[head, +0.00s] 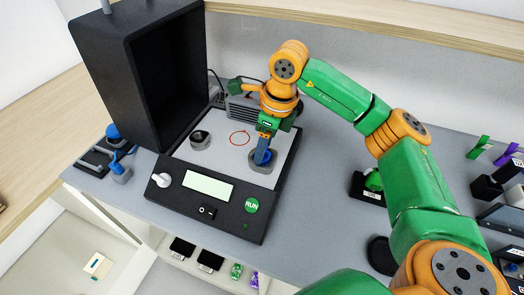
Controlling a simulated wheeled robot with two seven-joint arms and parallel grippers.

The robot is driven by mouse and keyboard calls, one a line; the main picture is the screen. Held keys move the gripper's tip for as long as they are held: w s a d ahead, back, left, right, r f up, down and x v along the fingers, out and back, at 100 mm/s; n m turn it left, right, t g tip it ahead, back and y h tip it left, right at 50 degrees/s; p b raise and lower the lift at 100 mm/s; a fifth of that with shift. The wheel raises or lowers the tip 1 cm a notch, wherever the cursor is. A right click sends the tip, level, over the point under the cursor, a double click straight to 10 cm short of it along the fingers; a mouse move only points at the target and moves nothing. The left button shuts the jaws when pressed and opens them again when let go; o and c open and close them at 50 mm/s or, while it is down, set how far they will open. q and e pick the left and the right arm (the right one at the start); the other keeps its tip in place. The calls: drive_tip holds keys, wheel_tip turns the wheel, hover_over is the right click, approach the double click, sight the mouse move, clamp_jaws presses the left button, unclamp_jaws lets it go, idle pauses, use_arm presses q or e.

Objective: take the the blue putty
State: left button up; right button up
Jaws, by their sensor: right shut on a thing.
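The blue putty (268,156) shows as a small blue patch in a round grey holder (258,167). The holder sits at the right front of the light plate on the black machine. My right gripper (262,158) points down into this holder and is shut on the blue putty. The fingers hide much of the putty. I cannot tell whether the putty is clear of the holder. My left gripper is not in view.
The machine's tall black hood (135,75) stands at the left. A green RUN button (251,205) is in front. A black holder with a green piece (373,182) stands right.

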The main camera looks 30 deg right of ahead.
sight(264, 158)
drive_tip(key=c, duration=0.3)
wheel_tip(264, 158, up, 11)
drive_tip(key=p, duration=0.9)
drive_tip(key=shift+f, duration=0.15)
clamp_jaws()
drive_tip(key=shift+f+b, duration=0.3)
drive_tip(key=shift+f, duration=0.05)
